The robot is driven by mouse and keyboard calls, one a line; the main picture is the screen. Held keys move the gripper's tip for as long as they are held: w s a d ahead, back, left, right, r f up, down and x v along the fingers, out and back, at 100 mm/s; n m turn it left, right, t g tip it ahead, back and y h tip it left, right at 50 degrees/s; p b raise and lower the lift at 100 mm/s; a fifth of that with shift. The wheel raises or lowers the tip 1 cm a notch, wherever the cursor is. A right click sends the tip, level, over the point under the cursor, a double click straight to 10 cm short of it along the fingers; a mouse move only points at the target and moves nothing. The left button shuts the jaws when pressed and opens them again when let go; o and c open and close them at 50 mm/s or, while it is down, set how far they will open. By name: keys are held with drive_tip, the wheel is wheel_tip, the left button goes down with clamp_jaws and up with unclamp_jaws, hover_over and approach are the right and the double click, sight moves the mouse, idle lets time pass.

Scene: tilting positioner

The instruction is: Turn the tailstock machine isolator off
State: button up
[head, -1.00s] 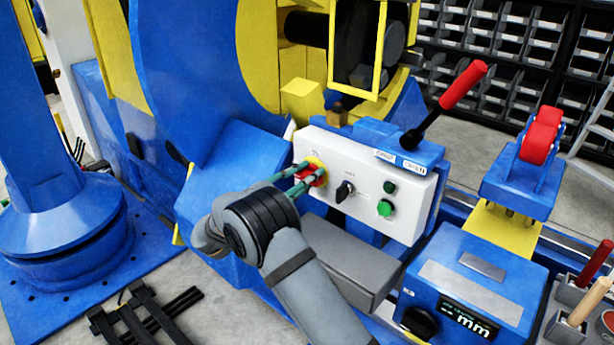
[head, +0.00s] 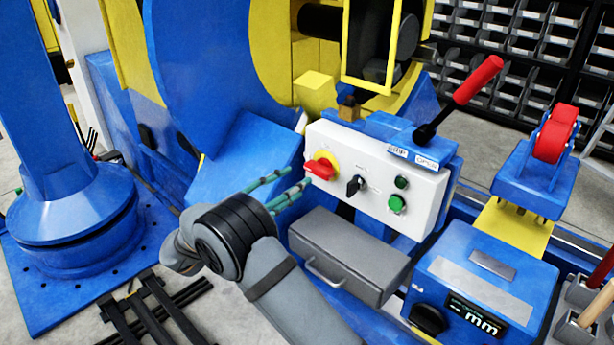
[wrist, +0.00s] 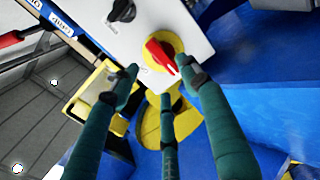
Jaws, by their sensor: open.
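The isolator is a red rotary handle (head: 321,168) on a round yellow plate, at the left end of a white control panel (head: 345,198). In the head view the handle lies nearly level across the plate. In the wrist view the red handle (wrist: 161,56) shows a white mark and stands clear just beyond the fingers. The wrist view shows the fingertips (wrist: 160,79) spread.
A black selector (head: 356,185) and green buttons (head: 397,203) sit right of the isolator. A red-gripped lever (head: 477,80) rises above the panel. A grey drawer box (head: 350,258) with a handle sits below it. Blue machine bodies stand close on the left.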

sight(316, 171)
drive_tip(key=v, duration=0.2)
drive_tip(key=shift+s+a, duration=0.25)
drive_tip(key=shift+s, duration=0.05)
drive_tip(key=shift+w+d, duration=0.1)
drive_tip(key=x, duration=1.1)
drive_tip(key=shift+w+d, duration=0.25)
drive_tip(key=shift+w, duration=0.05)
